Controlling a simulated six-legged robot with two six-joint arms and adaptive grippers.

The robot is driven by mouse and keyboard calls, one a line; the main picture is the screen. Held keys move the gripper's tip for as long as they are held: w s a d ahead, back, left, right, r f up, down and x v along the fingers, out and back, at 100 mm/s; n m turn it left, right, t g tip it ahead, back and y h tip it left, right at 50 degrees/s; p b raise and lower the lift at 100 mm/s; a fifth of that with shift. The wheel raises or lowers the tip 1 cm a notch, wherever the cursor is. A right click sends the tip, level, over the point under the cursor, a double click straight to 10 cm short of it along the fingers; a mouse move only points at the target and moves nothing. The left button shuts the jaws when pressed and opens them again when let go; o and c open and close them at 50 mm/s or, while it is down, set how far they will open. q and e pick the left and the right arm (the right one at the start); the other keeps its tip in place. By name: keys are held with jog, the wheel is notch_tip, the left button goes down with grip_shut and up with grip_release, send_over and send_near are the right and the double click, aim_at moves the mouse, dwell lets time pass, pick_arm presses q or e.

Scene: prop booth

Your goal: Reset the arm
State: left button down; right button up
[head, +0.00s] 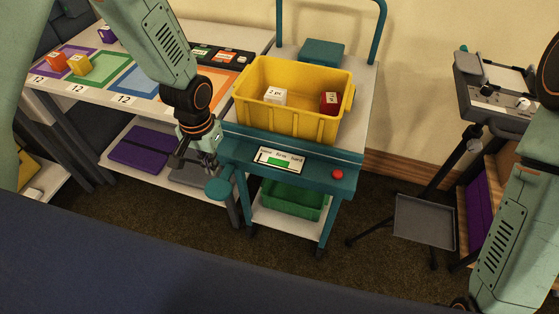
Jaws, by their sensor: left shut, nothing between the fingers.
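My left gripper (203,164) hangs in front of the gap between the left table and the teal cart, pointing down. It is shut and nothing shows between its fingers. It is close to the round teal knob (219,189) at the cart's front left; I cannot tell whether they touch. My right arm comes in at the right edge, and its gripper is out of view.
The teal cart (335,179) carries a yellow bin (289,122) with a white block (275,96) and a red block (330,102). A table (212,104) with coloured mats stands left. A tray stand (424,222) stands right. Dark floor lies in front.

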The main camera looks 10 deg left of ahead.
pick_arm(q)
jog(key=b, duration=0.4)
send_over(218, 188)
notch_tip(218, 188, down, 5)
jog(key=shift+r, duration=0.15)
jog(key=shift+f, duration=0.45)
dwell(0.6)
jog(key=shift+f+b, duration=1.65)
jog(key=shift+f, duration=1.3)
notch_tip(218, 188, up, 9)
jog(key=p, duration=0.8)
jog(key=shift+r+p, duration=0.2)
jog(key=shift+p, duration=0.2)
jog(key=shift+f, duration=0.1)
